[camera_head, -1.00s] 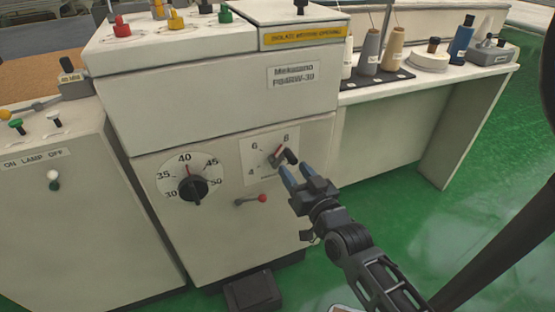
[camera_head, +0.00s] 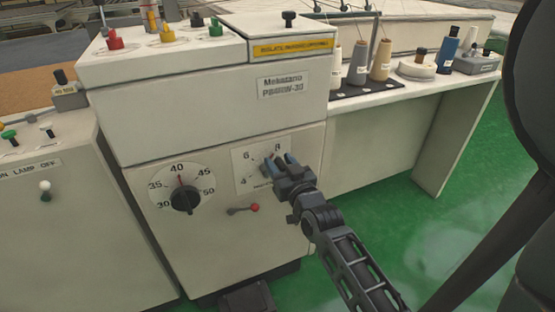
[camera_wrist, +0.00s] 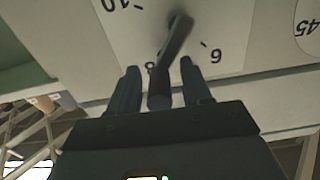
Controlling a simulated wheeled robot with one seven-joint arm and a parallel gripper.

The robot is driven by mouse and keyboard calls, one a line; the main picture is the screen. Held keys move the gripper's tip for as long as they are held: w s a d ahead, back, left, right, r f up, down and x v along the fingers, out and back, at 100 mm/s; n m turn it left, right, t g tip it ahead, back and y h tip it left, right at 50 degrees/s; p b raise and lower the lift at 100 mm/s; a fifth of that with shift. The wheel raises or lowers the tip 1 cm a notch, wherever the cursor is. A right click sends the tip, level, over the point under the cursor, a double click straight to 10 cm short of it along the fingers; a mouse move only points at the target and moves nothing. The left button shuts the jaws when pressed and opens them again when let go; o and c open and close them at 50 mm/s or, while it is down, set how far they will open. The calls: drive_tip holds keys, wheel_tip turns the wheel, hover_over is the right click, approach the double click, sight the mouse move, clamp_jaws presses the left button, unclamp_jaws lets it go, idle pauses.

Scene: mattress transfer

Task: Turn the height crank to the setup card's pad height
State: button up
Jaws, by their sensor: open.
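The height crank (camera_wrist: 175,45) is a dark arm with a knob at its end, on a white scale plate (camera_head: 243,180) with numbers such as 4, 6 and 8. In the wrist view the crank arm points toward the 8, and its knob lies between my two open fingers, with gaps on both sides. My gripper (camera_head: 279,161) has blue-tipped fingers over the plate in the head view and hides most of the crank there. It also shows in the wrist view (camera_wrist: 159,85). I see no readable setup card.
Left of the plate is a black dial (camera_head: 186,199) marked 30 to 50, its red pointer near 40. A red-knobbed lever (camera_head: 254,207) sticks out just below the plate. Thread cones (camera_head: 358,62) stand on the side table at right. Green floor (camera_head: 385,235) is open beneath it.

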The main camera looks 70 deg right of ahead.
drive_tip(key=shift+x, duration=1)
drive_tip(key=c, duration=0.9)
drive_tip(key=shift+s+d+f+m, duration=0.15)
drive_tip(key=shift+s+f+m, duration=0.1)
drive_tip(key=shift+m, duration=0.25)
drive_tip(key=o, duration=0.9)
drive_tip(key=shift+r, duration=0.1)
drive_tip(key=v, duration=0.7)
drive_tip(key=shift+s+a, duration=0.25)
drive_tip(key=shift+a, duration=0.1)
drive_tip(key=shift+c, duration=0.5)
